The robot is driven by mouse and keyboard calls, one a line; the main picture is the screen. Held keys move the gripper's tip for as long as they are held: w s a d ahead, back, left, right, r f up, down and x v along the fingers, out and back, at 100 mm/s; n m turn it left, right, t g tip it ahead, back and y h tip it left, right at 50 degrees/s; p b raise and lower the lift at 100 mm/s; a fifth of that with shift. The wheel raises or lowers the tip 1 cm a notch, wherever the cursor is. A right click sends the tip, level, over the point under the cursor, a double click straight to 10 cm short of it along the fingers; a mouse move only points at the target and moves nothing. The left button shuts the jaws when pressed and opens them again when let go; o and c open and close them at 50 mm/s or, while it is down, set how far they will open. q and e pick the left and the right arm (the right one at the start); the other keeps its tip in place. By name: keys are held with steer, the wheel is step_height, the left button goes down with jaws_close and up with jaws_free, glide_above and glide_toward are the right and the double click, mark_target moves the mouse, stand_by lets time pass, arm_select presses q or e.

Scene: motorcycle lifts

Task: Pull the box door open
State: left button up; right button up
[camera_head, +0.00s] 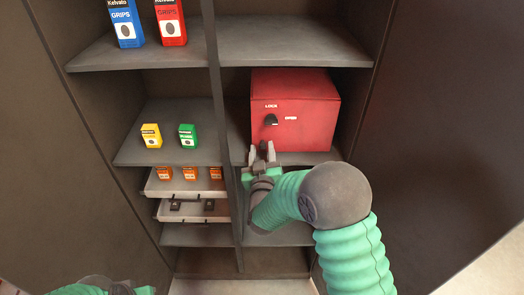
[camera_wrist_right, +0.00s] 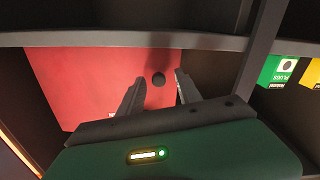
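The red box (camera_head: 312,110) stands on a shelf in the right column of the cabinet, its door closed. A black knob (camera_head: 271,120) sits on its front, with "LOCK" and "OPEN" labels near it. My right gripper (camera_head: 262,150) is open and empty, just below the knob in the head view. In the right wrist view the knob (camera_wrist_right: 158,79) shows between the two open fingertips (camera_wrist_right: 159,77), in front of the red face (camera_wrist_right: 85,85); I see no contact. My left gripper (camera_head: 118,288) is only partly in view at the bottom left; its fingers are unclear.
A vertical divider (camera_head: 226,130) stands close left of my right gripper. The left column holds blue (camera_head: 126,22), red (camera_head: 171,22), yellow (camera_head: 151,135) and green (camera_head: 188,135) small boxes, and drawers (camera_head: 190,210) below. A cabinet door (camera_head: 450,130) stands on the right.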

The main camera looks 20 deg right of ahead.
jaws_close()
stand_by(1.3)
